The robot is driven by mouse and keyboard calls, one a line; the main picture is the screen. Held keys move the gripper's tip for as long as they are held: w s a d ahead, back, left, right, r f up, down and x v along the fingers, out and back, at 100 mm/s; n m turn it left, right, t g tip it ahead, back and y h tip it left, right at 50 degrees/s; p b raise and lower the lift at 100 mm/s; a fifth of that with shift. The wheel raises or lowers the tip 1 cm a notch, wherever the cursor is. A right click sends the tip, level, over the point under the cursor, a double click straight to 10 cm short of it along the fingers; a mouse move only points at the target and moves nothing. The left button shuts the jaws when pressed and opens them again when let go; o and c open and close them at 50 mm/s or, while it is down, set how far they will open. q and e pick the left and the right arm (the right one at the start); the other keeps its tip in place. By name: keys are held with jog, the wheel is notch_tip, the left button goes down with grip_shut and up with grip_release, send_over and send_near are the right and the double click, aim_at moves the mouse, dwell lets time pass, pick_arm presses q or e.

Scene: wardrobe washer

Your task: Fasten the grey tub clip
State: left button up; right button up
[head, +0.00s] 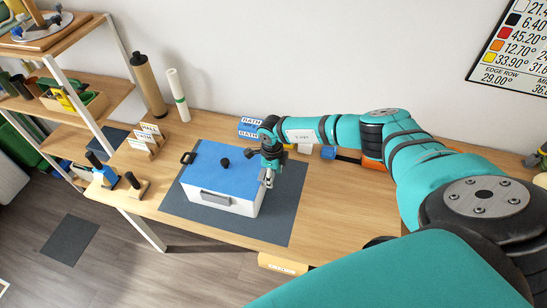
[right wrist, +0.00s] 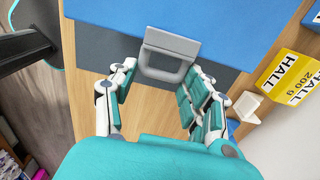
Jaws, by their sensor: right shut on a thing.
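The tub (head: 240,207) is white with a blue lid (head: 210,165) and stands on a dark mat. My right gripper (head: 268,180) is at the tub's right end. The right wrist view shows the grey tub clip (right wrist: 167,68), a loop reaching out from the edge of the blue lid (right wrist: 225,25). My right gripper (right wrist: 160,88) has one finger at each side of this loop and is shut on it. In the head view the gripper mostly hides the clip. My left gripper is not in view.
A dark clip (head: 188,157) is at the tub's left end, and a grey fitting (head: 215,198) is on its front. The table (head: 340,215) is clear at right.

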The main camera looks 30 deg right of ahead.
jog(key=shift+a, duration=0.1)
jog(key=o, duration=1.2)
jog(key=shift+r, duration=0.15)
notch_tip(320, 180, up, 12)
jog(key=shift+f, duration=0.2)
